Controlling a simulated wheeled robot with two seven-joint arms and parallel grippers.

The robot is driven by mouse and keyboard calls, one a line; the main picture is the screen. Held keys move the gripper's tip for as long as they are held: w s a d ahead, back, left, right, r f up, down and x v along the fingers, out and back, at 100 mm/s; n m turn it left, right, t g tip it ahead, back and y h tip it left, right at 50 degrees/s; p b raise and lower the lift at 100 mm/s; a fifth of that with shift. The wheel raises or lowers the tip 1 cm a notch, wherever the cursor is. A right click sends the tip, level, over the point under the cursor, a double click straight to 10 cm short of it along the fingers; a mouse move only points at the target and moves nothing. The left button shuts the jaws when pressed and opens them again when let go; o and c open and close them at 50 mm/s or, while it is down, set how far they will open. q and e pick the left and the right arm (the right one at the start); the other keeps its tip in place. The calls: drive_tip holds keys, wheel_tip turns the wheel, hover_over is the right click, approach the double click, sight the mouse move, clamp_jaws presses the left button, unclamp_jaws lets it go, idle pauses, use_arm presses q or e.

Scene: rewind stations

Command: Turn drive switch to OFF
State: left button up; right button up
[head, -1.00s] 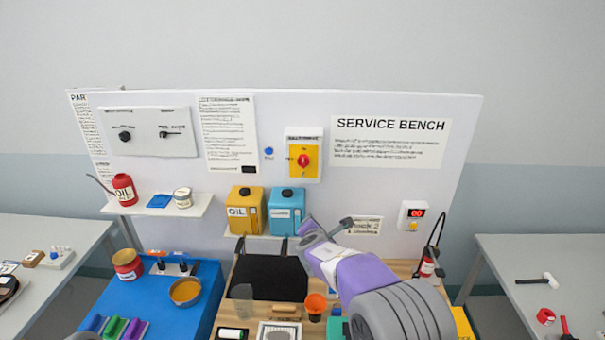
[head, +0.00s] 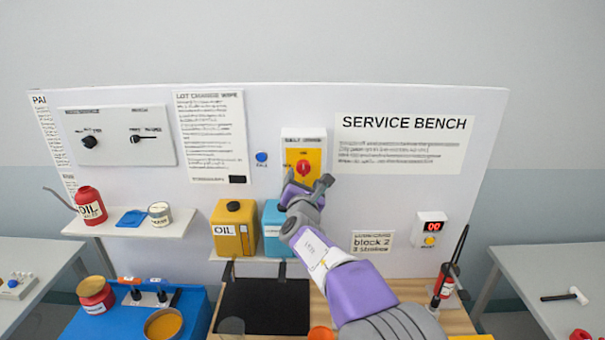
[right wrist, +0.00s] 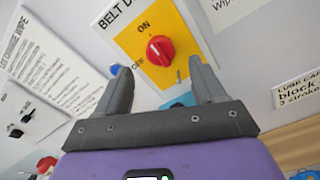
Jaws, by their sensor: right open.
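The drive switch is a red rotary knob (head: 303,168) on a yellow plate (head: 316,156) on the white back panel. In the right wrist view the red knob (right wrist: 160,50) sits beyond my fingertips, with ON printed above it and OFF to its lower left. The marker's exact setting is hard to tell. My right gripper (head: 306,184) is just below and in front of the knob. Its two fingers (right wrist: 160,82) are spread, with nothing between them, and do not appear to touch the knob. My left gripper is not in view.
A blue button (head: 261,157) is left of the switch plate. A yellow oil can (head: 235,228) and a partly hidden blue can (head: 272,240) stand on a shelf below. A counter box (head: 430,230) is at right. A panel with two black knobs (head: 118,137) is at left.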

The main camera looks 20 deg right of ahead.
sight(304, 170)
drive_tip(key=shift+w+d+r, duration=0.25)
drive_tip(key=shift+w, duration=0.2)
drive_tip(key=shift+p+x, duration=0.95)
drive_tip(key=shift+x, duration=1.25)
drive_tip(key=shift+w+f, duration=0.1)
drive_tip(key=shift+f, duration=0.1)
drive_tip(key=shift+c, duration=0.4)
drive_tip(key=c, duration=1)
